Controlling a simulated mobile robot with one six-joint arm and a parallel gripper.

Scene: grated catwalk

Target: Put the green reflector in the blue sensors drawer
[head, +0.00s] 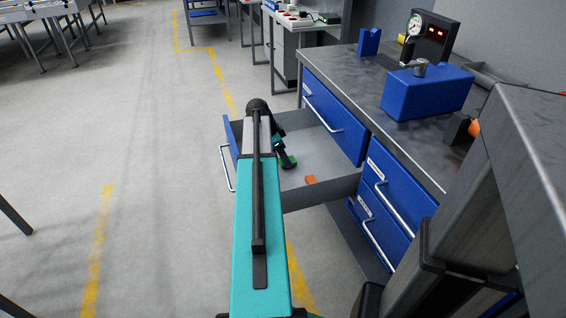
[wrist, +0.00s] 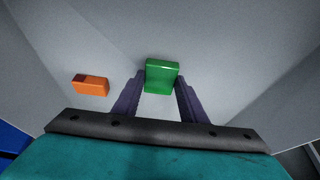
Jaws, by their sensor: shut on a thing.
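The green reflector (wrist: 162,75) is a small green block between the two fingertips of my gripper (wrist: 160,88) in the wrist view. My gripper is shut on it. In the head view the green reflector (head: 289,162) shows at the end of my gripper (head: 284,158), over the inside of an open drawer. The open drawer (head: 327,187) has grey walls and a blue front (head: 232,140) with a silver handle. I cannot tell whether the reflector touches the drawer floor. The drawer's label is not visible.
An orange block (wrist: 90,85) lies in the same drawer, left of my gripper in the wrist view; it also shows in the head view (head: 311,180). Shut blue drawers (head: 335,115) sit in the grey workbench (head: 365,85). A blue vise-like block (head: 427,92) stands on top.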

